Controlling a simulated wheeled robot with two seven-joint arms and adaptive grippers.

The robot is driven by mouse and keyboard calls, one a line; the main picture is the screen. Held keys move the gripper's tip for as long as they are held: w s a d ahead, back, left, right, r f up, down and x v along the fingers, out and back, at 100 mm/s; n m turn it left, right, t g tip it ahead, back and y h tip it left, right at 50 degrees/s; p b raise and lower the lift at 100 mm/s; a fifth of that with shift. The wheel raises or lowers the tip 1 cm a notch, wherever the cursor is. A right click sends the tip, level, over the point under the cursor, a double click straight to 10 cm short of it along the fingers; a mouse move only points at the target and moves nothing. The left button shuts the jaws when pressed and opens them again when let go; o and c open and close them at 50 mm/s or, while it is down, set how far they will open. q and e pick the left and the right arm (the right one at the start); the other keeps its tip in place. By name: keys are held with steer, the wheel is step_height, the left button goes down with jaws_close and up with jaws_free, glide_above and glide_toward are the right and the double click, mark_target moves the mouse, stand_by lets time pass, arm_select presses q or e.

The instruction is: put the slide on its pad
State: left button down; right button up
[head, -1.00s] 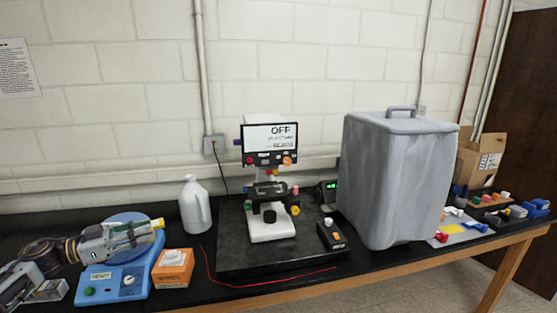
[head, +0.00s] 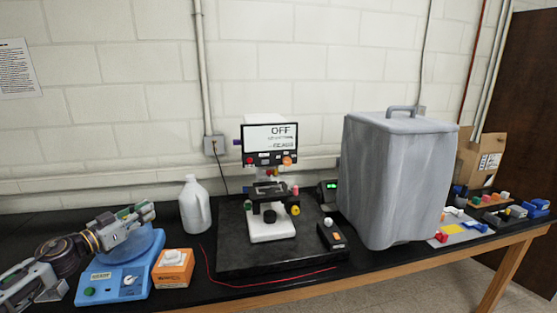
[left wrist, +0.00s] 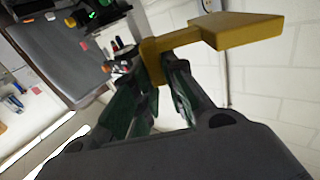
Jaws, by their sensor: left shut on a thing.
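My left gripper (head: 146,212) is above the round blue top of the blue READY device at the left of the bench. In the left wrist view its fingers (left wrist: 163,78) are shut on a yellow, angular piece (left wrist: 238,33), which I take to be the slide. The piece has a narrow part between the fingertips and a wider block reaching out to the right. In the head view it is hidden or too small to make out. A flat yellow patch (head: 455,229), perhaps its pad, lies on a pale sheet at the right. My right gripper is not in view.
A blue device (head: 112,283), an orange box (head: 173,268) and a white jug (head: 194,205) stand at the left. A microscope-like machine (head: 268,220) reading OFF stands on a black slab. A large grey bin (head: 393,185) rises between it and the right-hand sheet.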

arm_select(q)
steer(key=shift+w+d+f+n+t+y, duration=0.15)
steer(key=shift+n+t+y, duration=0.1)
steer(key=shift+n+y, duration=0.25)
steer(key=shift+w+d+r+n+t+y, duration=0.15)
steer(key=shift+n+t+y, duration=0.15)
steer(key=shift+y, duration=0.4)
steer(key=shift+d+f+n+y, duration=0.3)
steer(key=shift+f+n+y, duration=0.2)
steer(key=shift+y, duration=0.2)
steer(key=s+d+f+n+y+b, duration=0.1)
steer(key=s+d+f+y+b, duration=0.1)
steer(key=s+d+f, duration=0.4)
steer(key=s+d+f+n+y+b, duration=0.1)
steer(key=s+d+f, duration=0.5)
steer(key=d+f, duration=0.6)
steer(key=shift+s+d+f+n+t+y+b, duration=0.3)
steer(key=shift+f+n+t+y+b, duration=0.3)
steer(key=shift+f, duration=2.05)
steer(key=shift+a+y, duration=0.15)
steer(key=shift+y, duration=0.15)
